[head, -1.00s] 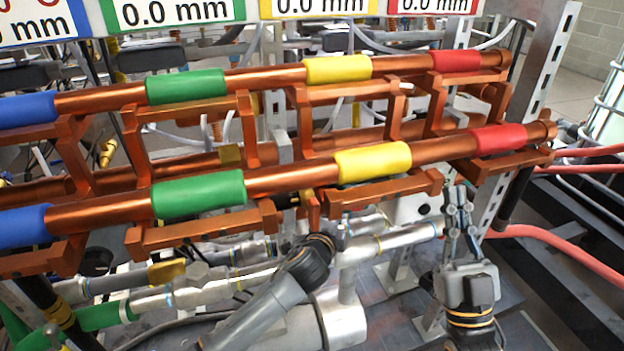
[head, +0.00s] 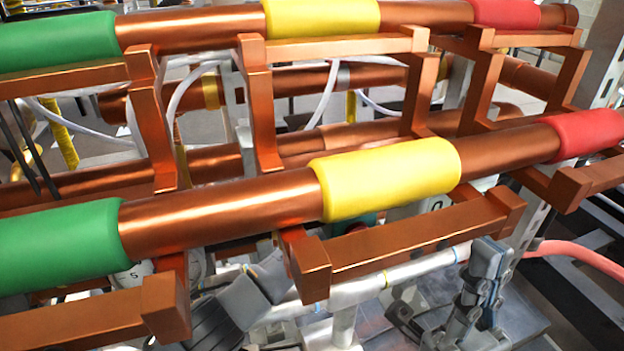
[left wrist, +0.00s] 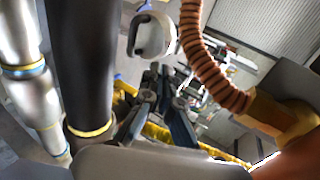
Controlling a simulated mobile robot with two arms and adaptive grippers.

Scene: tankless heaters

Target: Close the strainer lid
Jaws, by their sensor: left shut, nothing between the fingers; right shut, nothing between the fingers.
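I cannot pick out the strainer lid for certain in either view. A pale round cap-like part (left wrist: 153,36) is in the upper middle of the left wrist view, beyond my left gripper (left wrist: 160,80); I cannot tell if it is the lid. The left gripper's dark fingers are together and empty, apart from that part. In the head view my left arm (head: 235,308) shows low, below the copper pipes, with its fingertips hidden. My right gripper (head: 488,260) is shut and empty at the lower right, near the silver pipe (head: 425,264).
Copper pipes with green (head: 55,250), yellow (head: 385,178) and red (head: 590,135) sleeves cross the head view above both grippers. Copper brackets (head: 410,240) jut out below them. In the left wrist view, a ribbed brown hose (left wrist: 205,60) and a dark pipe (left wrist: 82,70) flank the gripper.

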